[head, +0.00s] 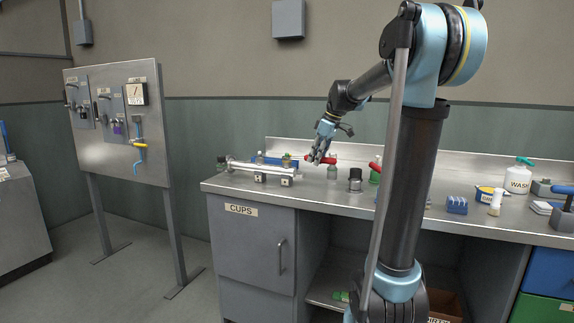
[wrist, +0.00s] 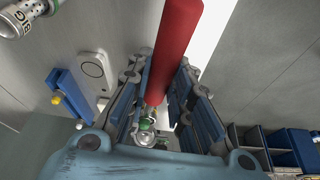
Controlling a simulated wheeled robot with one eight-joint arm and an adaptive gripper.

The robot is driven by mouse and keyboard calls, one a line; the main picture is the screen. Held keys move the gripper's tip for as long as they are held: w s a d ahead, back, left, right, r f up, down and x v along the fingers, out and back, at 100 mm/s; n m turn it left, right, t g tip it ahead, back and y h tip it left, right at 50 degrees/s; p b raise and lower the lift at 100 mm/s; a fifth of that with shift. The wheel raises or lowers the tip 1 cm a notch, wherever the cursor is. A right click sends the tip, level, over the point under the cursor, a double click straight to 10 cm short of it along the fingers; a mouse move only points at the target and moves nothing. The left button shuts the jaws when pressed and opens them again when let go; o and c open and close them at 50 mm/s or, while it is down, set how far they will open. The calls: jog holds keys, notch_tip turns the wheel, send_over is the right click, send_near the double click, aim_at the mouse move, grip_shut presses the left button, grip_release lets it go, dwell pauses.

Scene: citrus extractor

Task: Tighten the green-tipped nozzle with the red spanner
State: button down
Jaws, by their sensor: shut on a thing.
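My gripper (head: 319,156) is over the left part of the bench, shut on the red spanner (wrist: 178,45). Its red handle runs up between the two finger pads in the wrist view, and a bit of red (head: 331,161) shows beside the fingers in the head view. The spanner's working end is hidden by the fingers. In the wrist view a small fitting with green on it (wrist: 145,139) shows below, between the fingers; it may be the green-tipped nozzle. I cannot tell whether the spanner touches it.
A pale metal rail fixture (head: 258,168) lies at the bench's left end. A dark-topped jar (head: 355,180) and a grey-green bottle (head: 332,171) stand to its right. A WASH bottle (head: 518,177) and a blue block (head: 457,205) are farther right. A panel (head: 118,135) stands left.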

jog(key=shift+s+a+m+t+h, duration=0.25)
jog(key=shift+s+a+m, duration=0.3)
jog(key=shift+s+m, duration=0.3)
jog(key=shift+s+a+m+t+h, duration=0.15)
jog(key=shift+s+a+m+t, duration=0.1)
jog(key=shift+s+a+m, duration=0.45)
dwell(1.7)
jog(key=shift+s+a+m+t+h, duration=0.2)
jog(key=shift+s+a+m, duration=0.45)
jog(key=shift+m, duration=0.25)
jog(key=shift+s+a+m+t+h, duration=0.2)
jog(key=shift+s+a+m, duration=0.3)
jog(key=shift+a+m, duration=0.3)
dwell(1.0)
jog(key=shift+w+d+n, duration=0.3)
jog(key=shift+d+n, duration=0.15)
jog(key=shift+d, duration=0.05)
jog(key=shift+w+d+n, duration=0.3)
jog(key=shift+d+n, duration=0.1)
jog(key=shift+d, duration=0.1)
dwell(1.1)
